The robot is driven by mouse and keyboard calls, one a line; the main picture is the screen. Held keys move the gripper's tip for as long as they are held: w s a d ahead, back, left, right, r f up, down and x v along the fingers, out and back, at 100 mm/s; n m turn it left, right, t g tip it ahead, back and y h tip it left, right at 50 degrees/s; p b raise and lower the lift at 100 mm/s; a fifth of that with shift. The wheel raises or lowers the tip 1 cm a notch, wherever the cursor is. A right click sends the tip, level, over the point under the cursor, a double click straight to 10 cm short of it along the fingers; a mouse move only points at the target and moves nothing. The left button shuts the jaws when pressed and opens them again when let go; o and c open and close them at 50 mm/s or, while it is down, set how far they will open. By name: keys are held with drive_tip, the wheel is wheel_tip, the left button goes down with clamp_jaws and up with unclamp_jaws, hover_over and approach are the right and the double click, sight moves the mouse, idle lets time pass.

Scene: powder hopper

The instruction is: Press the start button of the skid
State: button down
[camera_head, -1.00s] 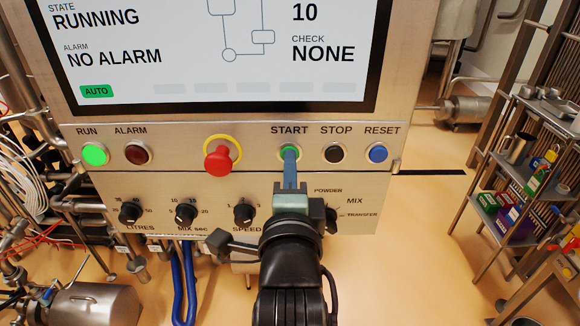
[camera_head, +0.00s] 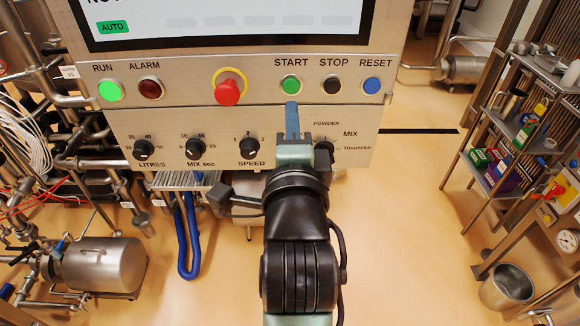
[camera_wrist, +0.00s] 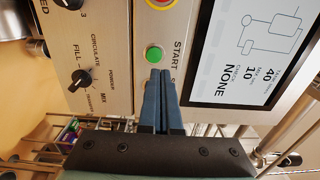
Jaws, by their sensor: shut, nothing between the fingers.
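The green START button (camera_head: 291,85) sits on the steel button strip of the skid's panel, under its START label. It also shows in the wrist view (camera_wrist: 154,54), just beyond my fingertips. My gripper (camera_head: 292,104) has its two blue fingers shut together with nothing between them. In the head view the fingertips are just below the START button, and the whole button face is visible. In the wrist view (camera_wrist: 160,72) the tips appear close to the button's edge, with the button uncovered. I cannot tell the exact gap in depth.
The STOP button (camera_head: 331,84) and RESET button (camera_head: 372,85) are right of START. A red emergency stop (camera_head: 228,92) is to the left. The RUN lamp (camera_head: 110,92) is lit green; the ALARM lamp (camera_head: 150,89) is dark. Knobs, including SPEED (camera_head: 249,147), lie below.

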drive_tip(key=s, duration=0.2)
drive_tip(key=s+b, duration=0.1)
drive_tip(key=s, duration=0.1)
drive_tip(key=s+f+b, duration=0.1)
drive_tip(key=s, duration=0.1)
drive_tip(key=shift+d, duration=0.15)
idle(0.3)
drive_tip(key=shift+w, duration=0.2)
drive_tip(key=s+r+n+t+b, duration=0.1)
drive_tip(key=s+r+n+t, duration=0.2)
drive_tip(key=r+n, duration=0.6)
drive_tip(key=s+a+r+n+t+b, duration=0.1)
drive_tip(key=s+r+n+t, duration=0.2)
drive_tip(key=r, duration=1.3)
drive_tip(key=n+t, duration=0.3)
drive_tip(key=n, duration=0.3)
drive_tip(key=shift+s+b, duration=0.4)
